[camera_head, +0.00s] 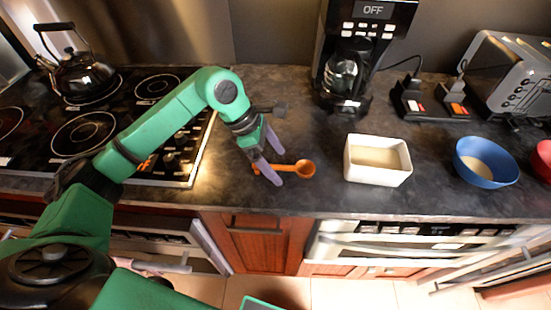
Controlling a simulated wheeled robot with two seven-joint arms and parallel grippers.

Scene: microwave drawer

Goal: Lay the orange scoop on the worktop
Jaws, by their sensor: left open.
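The orange scoop (305,168) is at the worktop (325,195), near its front edge, with its bowl to the right and its handle running left. My left gripper (279,167) comes in from the left, its purple fingers apart and pointing down at the handle. The fingers partly cover the handle. I cannot tell whether a finger touches the scoop, or whether the scoop lies fully flat on the surface. My right gripper is not in view.
A white square bowl (378,172) stands right of the scoop, with a blue bowl (486,174) further right. A coffee maker (345,80) and a toaster (515,80) stand behind. A stove with a kettle (75,76) is at the left.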

